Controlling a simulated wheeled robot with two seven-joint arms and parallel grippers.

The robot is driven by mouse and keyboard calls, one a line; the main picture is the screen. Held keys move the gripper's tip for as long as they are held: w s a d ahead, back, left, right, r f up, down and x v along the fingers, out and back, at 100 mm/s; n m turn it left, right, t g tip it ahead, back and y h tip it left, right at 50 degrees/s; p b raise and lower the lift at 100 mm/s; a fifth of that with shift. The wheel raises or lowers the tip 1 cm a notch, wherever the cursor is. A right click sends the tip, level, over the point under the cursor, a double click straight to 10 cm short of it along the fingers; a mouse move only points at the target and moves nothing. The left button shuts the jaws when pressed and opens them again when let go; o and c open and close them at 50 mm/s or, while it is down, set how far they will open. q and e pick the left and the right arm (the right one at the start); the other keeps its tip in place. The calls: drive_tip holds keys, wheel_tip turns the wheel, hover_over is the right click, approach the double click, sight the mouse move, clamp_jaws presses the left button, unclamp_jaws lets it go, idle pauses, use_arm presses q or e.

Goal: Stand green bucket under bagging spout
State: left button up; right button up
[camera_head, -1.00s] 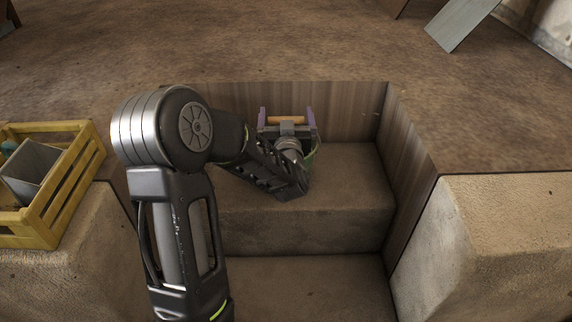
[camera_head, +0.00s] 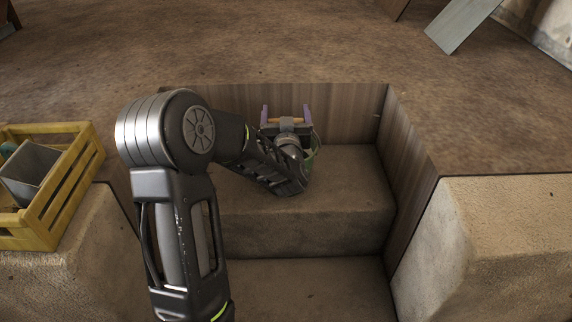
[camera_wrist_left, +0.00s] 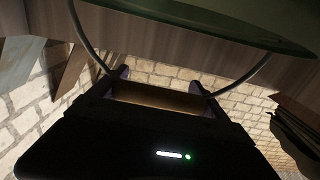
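My left gripper (camera_head: 286,120) reaches into the sunken recess, over its raised ledge (camera_head: 330,190). Its purple fingers stand at the two ends of the orange-brown handle grip (camera_head: 271,121) of the green bucket (camera_head: 312,160). Most of the bucket is hidden behind my arm; a green sliver and part of the wire bail show. In the left wrist view, the grip (camera_wrist_left: 160,97) sits between the fingers, with wire running from both ends to the dark green bucket (camera_wrist_left: 235,22). I cannot tell whether the bucket touches the ledge. No bagging spout is recognisable. My right gripper is out of view.
Wooden walls (camera_head: 405,150) edge the recess at the back and right. A yellow crate (camera_head: 75,190) holding a grey box stands at the left. A pale block (camera_head: 510,240) stands at the right. The ledge is bare right of my gripper.

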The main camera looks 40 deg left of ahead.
use_arm(q)
drive_tip(key=shift+r, duration=0.1)
drive_tip(key=c, duration=1.5)
drive_tip(key=shift+o, duration=0.2)
drive_tip(key=shift+r, duration=0.1)
wheel_tip(320, 180, up, 10)
drive_tip(key=p, duration=0.3)
